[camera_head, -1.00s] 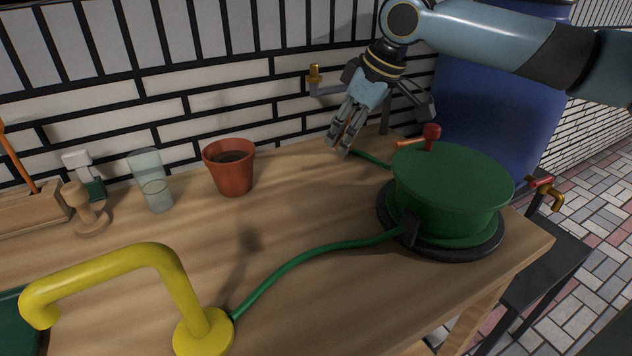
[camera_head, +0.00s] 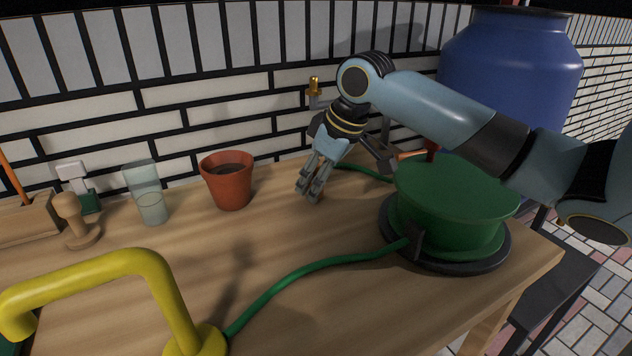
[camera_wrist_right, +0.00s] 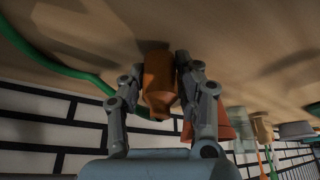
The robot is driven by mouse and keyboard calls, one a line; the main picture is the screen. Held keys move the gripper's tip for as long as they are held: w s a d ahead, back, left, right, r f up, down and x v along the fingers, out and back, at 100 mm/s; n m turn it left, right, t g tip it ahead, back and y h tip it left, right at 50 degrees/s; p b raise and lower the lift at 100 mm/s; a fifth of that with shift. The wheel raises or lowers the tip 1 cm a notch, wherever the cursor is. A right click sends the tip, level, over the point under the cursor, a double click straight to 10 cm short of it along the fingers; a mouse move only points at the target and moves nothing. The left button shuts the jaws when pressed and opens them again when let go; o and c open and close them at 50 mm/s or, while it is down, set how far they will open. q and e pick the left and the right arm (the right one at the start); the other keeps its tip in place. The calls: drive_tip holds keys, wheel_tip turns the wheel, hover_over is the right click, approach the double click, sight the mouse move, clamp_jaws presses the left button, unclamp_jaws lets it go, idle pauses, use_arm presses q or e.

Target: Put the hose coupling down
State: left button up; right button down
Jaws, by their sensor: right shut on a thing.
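The hose coupling (camera_wrist_right: 158,82) is an orange-brown piece between the fingers of my right gripper (camera_wrist_right: 157,68) in the right wrist view. A green hose (camera_wrist_right: 75,70) runs from the left to near its lower end. In the head view my right gripper (camera_head: 309,191) points down close above the wooden table (camera_head: 300,235), between the flower pot and the reel. Its fingers hide most of the coupling. I cannot tell whether the coupling touches the table. My left gripper is not in view.
A terracotta pot (camera_head: 229,184) stands left of my gripper, with a glass (camera_head: 149,196) and a wooden peg (camera_head: 74,220) further left. A green hose reel (camera_head: 452,205) is on the right. A yellow bent pipe (camera_head: 110,268) rises in front. The table's middle is mostly clear.

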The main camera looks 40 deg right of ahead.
drive_tip(key=shift+f, duration=0.15)
drive_tip(key=shift+f, duration=0.45)
drive_tip(key=c, duration=0.9)
unclamp_jaws()
drive_tip(key=shift+c, duration=0.2)
drive_tip(key=shift+r, duration=0.15)
drive_tip(key=p+v, duration=0.4)
drive_tip(key=v, duration=0.9)
drive_tip(key=shift+w, duration=0.2)
drive_tip(key=shift+a, duration=0.15)
